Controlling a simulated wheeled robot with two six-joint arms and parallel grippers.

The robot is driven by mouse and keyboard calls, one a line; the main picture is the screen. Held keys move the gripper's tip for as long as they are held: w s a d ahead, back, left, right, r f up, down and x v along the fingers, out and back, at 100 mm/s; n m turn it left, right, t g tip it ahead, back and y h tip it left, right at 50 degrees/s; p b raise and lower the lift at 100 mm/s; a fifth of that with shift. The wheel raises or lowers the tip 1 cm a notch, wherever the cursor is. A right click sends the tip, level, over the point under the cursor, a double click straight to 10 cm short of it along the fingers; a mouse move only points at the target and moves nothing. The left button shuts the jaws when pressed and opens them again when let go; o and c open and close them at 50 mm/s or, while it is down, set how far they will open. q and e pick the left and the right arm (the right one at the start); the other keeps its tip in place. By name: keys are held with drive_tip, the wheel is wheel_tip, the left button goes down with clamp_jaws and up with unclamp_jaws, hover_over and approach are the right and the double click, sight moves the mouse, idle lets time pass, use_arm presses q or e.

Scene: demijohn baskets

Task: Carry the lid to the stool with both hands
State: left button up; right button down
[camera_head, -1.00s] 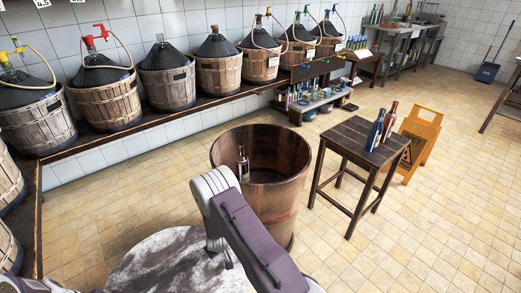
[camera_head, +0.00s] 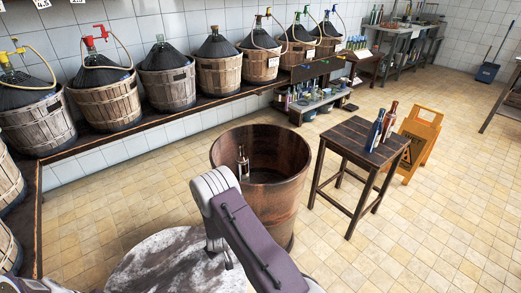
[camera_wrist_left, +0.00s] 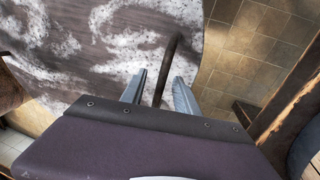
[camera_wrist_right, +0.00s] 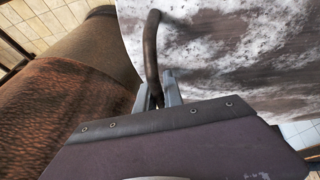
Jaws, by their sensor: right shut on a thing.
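The lid (camera_head: 165,265) is a round dark wooden disc with white blotches, low at the bottom of the head view, left of the tub. It also fills much of the left wrist view (camera_wrist_left: 110,45) and the right wrist view (camera_wrist_right: 220,50). My right gripper (camera_wrist_right: 158,90) is shut on one dark bar handle of the lid (camera_wrist_right: 151,45). My left gripper (camera_wrist_left: 158,90) is open, its fingers on either side of another handle (camera_wrist_left: 170,60), with gaps showing. The wooden stool (camera_head: 365,135) stands to the right of the tub, with bottles on its top.
The big open wooden tub (camera_head: 272,205) stands between lid and stool, with a bottle (camera_head: 243,163) showing inside. Two bottles (camera_head: 380,130) stand on the stool's right side. A yellow floor sign (camera_head: 418,145) is behind it. Basketed demijohns line a shelf (camera_head: 145,132) along the wall.

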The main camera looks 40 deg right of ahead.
use_arm(q)
drive_tip(key=shift+s, duration=0.1)
use_arm(e)
drive_tip(key=c, duration=1.4)
unclamp_jaws()
